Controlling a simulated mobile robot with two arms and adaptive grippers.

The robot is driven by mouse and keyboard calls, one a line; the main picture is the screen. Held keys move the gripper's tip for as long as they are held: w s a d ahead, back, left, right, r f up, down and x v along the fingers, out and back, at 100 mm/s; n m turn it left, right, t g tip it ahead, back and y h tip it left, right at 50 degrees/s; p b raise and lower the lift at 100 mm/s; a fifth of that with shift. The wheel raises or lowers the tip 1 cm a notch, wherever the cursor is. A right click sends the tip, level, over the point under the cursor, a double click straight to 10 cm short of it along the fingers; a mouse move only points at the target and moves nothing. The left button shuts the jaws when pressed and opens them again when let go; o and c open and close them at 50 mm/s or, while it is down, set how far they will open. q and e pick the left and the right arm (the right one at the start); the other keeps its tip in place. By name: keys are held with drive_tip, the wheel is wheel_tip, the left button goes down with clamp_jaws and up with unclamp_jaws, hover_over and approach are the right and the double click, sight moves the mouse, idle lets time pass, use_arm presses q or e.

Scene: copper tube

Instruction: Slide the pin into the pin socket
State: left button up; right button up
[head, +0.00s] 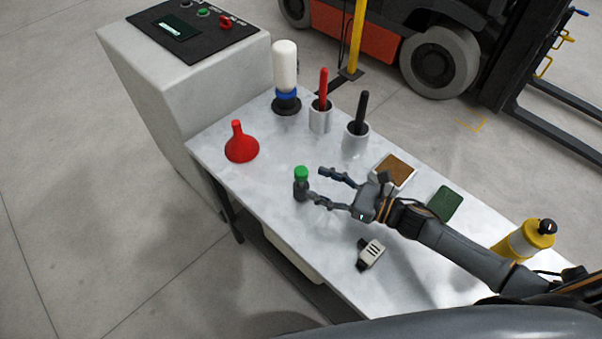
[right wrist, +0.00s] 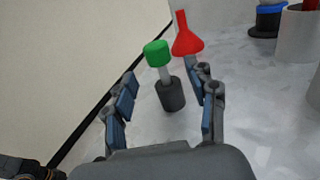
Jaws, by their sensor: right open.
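The pin has a green cap (head: 301,173) and a pale grey shaft. It stands in a short dark grey cylindrical socket (head: 301,190) near the table's left front edge. In the right wrist view the green pin cap (right wrist: 157,53) sits above the dark socket (right wrist: 171,95), with a length of shaft showing between them. How deep the shaft sits is hidden. My right gripper (head: 316,184) is open and empty, its fingers pointing toward the pin. In the wrist view the pin and socket appear between the fingers, beyond the palm. My left gripper is out of view.
A red funnel (head: 241,147) stands left of the socket. Behind are a white-topped bottle (head: 286,75) and two cups with a red handle (head: 323,84) and a black handle (head: 361,108). A small grey device (head: 371,254) lies in front.

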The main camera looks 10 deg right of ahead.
sight(301, 176)
drive_tip(key=p+x, duration=0.1)
drive_tip(key=x, duration=0.3)
drive_tip(key=shift+w+a+r+p, duration=0.1)
drive_tip(key=shift+w+a+p, duration=0.2)
drive_tip(key=shift+p, duration=0.05)
drive_tip(key=shift+w+a, duration=0.25)
drive_tip(key=shift+a, duration=0.1)
clamp_jaws()
